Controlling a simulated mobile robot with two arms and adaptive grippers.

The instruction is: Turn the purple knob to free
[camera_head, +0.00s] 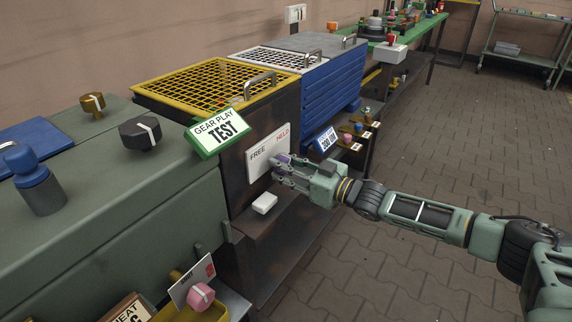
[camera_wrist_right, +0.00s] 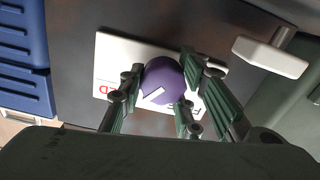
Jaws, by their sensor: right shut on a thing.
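The purple knob (camera_wrist_right: 168,78) sits on a white plate (camera_head: 258,166) on the front of the dark, rusty cabinet. The plate reads FREE at left and HELD at right in the head view. In the wrist view the plate (camera_wrist_right: 111,56) is turned round, with HELD's end at left. My right gripper (camera_head: 281,168) is shut around the knob, with fingers on both sides in the wrist view (camera_wrist_right: 157,88). A white line on the knob points down-left there, on the HELD side. The knob (camera_head: 283,158) is mostly hidden in the head view. My left gripper is out of view.
A white block handle (camera_head: 264,203) sticks out below the plate. A green GEAR PLAY TEST sign (camera_head: 218,130) stands above it. Small coloured knobs (camera_head: 358,127) are to the right, and a pink knob (camera_head: 200,296) is lower left. The paved floor at right is clear.

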